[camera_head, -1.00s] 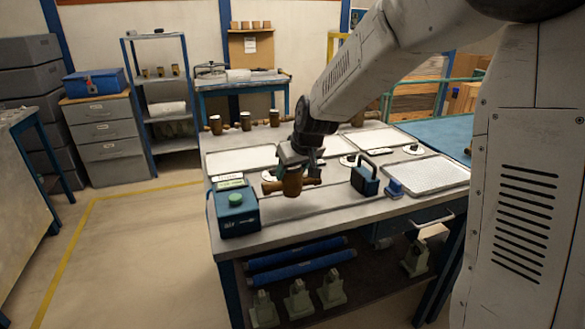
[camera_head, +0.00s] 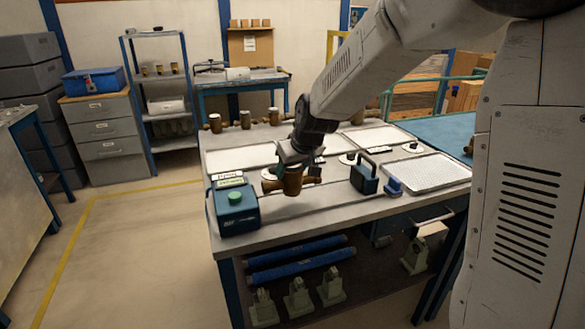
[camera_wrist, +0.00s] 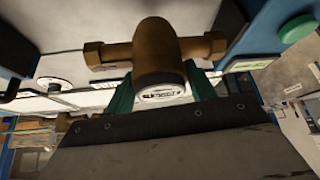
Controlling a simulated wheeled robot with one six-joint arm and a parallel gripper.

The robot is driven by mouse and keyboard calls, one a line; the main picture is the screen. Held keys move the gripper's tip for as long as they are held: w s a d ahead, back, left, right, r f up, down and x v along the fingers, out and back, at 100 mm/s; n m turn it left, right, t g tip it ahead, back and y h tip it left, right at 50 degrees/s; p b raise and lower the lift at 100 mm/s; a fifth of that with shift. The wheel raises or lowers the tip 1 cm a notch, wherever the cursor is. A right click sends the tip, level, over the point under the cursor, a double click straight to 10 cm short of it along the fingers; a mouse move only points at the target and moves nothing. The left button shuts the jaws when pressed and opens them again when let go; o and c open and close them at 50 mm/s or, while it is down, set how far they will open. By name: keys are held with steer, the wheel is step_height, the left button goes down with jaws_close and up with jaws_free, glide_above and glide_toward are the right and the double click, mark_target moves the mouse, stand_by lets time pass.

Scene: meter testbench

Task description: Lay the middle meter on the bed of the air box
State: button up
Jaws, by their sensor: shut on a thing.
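A brass meter (camera_head: 292,182) hangs from my gripper (camera_head: 291,160) above the front part of the bench. In the wrist view the meter (camera_wrist: 158,48) lies between the green fingers of my gripper (camera_wrist: 160,88), its pipe ends pointing left and right and its pale dial face toward the camera. My gripper is shut on it. The likely air box is a teal box (camera_head: 245,218) with a green button and a label, at the bench's front left corner, left of the held meter. Its green button (camera_wrist: 298,28) also shows in the wrist view. I cannot identify the bed for certain.
Several brass meters (camera_head: 245,120) stand along the bench's back edge. Pale trays (camera_head: 240,158) lie behind the gripper. The front bench strip (camera_head: 310,207) is mostly clear.

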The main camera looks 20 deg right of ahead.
steer(key=shift+f, duration=0.15)
steer(key=shift+f, duration=0.35)
steer(key=shift+f, duration=0.6)
stand_by(0.3)
steer(key=shift+f, duration=0.35)
steer(key=o, duration=2)
steer(key=shift+f, duration=0.15)
